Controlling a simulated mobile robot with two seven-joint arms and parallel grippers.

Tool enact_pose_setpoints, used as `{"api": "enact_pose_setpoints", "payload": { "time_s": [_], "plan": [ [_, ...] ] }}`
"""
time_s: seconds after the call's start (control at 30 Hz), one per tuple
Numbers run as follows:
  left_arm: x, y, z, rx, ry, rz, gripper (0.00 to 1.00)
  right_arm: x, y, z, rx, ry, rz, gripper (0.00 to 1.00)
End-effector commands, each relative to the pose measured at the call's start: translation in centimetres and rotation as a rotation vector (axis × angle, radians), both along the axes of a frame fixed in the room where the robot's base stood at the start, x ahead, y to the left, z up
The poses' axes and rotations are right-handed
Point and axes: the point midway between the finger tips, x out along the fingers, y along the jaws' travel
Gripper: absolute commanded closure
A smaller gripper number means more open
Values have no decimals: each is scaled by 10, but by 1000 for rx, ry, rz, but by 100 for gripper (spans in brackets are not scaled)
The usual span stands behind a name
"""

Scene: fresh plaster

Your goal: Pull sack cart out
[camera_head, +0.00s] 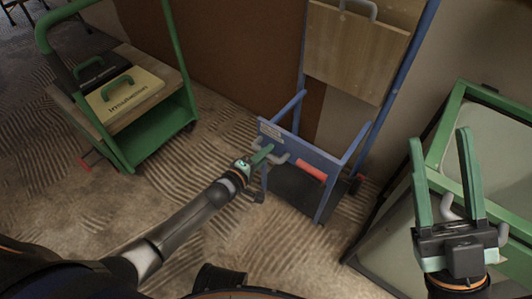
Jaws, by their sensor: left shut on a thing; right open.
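The sack cart (338,155), a blue-framed cart with a low front panel, stands upright against the back wall, right of centre. A grey handle (284,161) and a red bar (312,170) sit on its front panel. My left gripper (266,157) reaches in from the lower left and is shut on the grey handle, its fingers partly hiding the handle's left end. My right gripper (440,137) is at the right, open and empty, its two green fingers pointing up, apart from the cart.
A green trolley (150,140) at the left carries a yellow case labelled insulation (124,95) and a dark case (95,69). A green-framed panel stand (475,185) is close on the cart's right. Ridged floor (215,135) between the trolley and cart is clear.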

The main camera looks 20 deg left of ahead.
Motion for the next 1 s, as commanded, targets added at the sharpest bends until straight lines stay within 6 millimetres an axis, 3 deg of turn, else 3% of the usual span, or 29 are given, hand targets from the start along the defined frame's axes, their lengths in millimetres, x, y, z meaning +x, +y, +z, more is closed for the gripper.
{"api": "enact_pose_setpoints", "payload": {
  "time_s": [0.1,1.0],
  "plan": [
    [0,0,0,0,0,0,100,0,0,0,1,0,0,50],
    [0,0,0,1,0,0,100,0,0,0,3,0,-1,50]
  ]
}}
